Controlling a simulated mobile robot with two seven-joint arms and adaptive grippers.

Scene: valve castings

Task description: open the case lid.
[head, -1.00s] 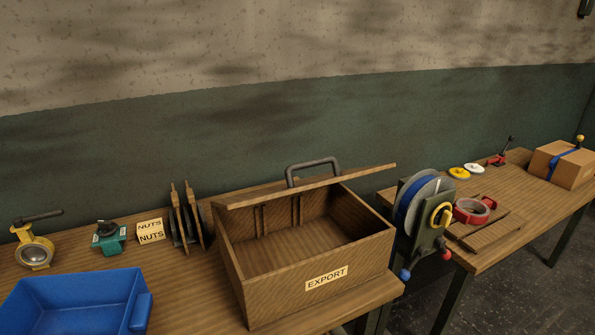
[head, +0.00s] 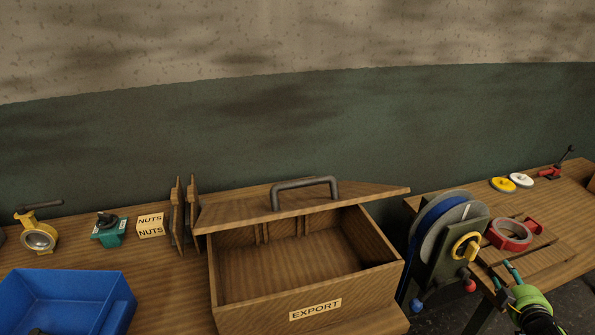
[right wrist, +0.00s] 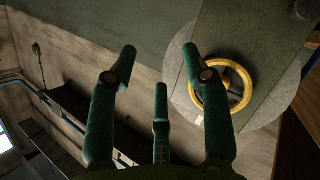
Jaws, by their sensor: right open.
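The wooden case marked EXPORT (head: 320,310) stands on the bench in the middle of the head view. Its lid (head: 240,208), with a dark grey handle (head: 305,186) on top, is raised part way and slopes over the rear of the box. Its inside shows below the lid. My right gripper (head: 508,272) is at the lower right, open and apart from the case. In the right wrist view its green fingers (right wrist: 160,62) are spread with nothing between them. My left gripper is out of view.
A reel stand with a yellow ring (head: 466,247) stands between the case and my right gripper; the ring also shows in the right wrist view (right wrist: 245,78). A red tape roll (head: 510,235) lies behind the gripper. A blue bin (head: 105,320) is left of the case.

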